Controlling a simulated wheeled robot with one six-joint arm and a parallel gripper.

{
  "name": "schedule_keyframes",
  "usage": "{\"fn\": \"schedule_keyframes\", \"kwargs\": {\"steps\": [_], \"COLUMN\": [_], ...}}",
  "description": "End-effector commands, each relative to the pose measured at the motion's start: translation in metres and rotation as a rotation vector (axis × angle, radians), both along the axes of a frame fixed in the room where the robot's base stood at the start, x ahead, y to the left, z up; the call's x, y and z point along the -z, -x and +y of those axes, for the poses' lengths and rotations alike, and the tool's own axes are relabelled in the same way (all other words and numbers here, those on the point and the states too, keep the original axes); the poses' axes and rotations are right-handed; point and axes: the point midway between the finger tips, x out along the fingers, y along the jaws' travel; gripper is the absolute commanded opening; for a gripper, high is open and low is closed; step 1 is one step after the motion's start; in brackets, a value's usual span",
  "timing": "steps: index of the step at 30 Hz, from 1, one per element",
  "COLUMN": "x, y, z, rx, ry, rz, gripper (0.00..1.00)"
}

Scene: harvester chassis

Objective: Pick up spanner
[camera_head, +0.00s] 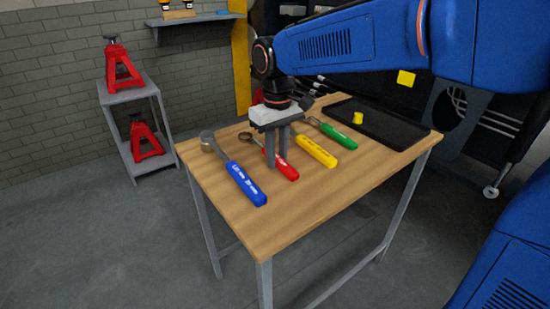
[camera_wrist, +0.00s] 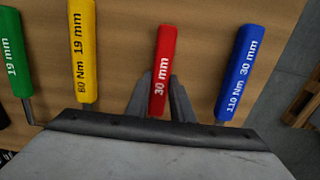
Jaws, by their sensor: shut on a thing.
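The red-handled spanner (camera_head: 287,171) lies on the wooden table between the blue and yellow tools; its metal ring end (camera_head: 246,137) shows to the left of my gripper. My gripper (camera_head: 276,164) points straight down over it, with its fingers around the handle at table height. In the wrist view, the red handle marked "30 mm" (camera_wrist: 160,68) sits between the two fingers of my gripper (camera_wrist: 160,100), which is shut on it. A green-handled tool marked "19 mm" (camera_wrist: 13,55) lies at the far left there.
A black tray (camera_head: 385,131) with a small yellow piece (camera_head: 358,118) is at the table's right. The front of the table (camera_head: 290,218) is clear.

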Motion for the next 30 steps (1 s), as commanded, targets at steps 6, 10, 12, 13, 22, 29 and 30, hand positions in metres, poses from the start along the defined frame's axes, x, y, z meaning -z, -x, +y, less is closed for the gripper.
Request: {"fn": "schedule_keyframes", "kwargs": {"steps": [6, 10, 12, 13, 22, 29, 30], "x": [-0.010, -0.031, -0.045, -0.050, -0.093, -0.101, -0.101], "y": [0.000, -0.001, -0.001, -0.001, 0.000, 0.000, 0.000], "z": [0.000, 0.000, 0.001, 0.000, 0.000, 0.000, 0.000], "rx": [0.000, 0.000, 0.000, 0.000, 0.000, 0.000, 0.000], "ry": [-0.002, -0.002, -0.002, -0.002, -0.001, -0.001, -0.001], "rz": [-0.002, -0.003, -0.003, -0.002, -0.001, -0.001, -0.001], "gripper": [0.00, 0.00, 0.00, 0.00, 0.00, 0.00, 0.00]}}
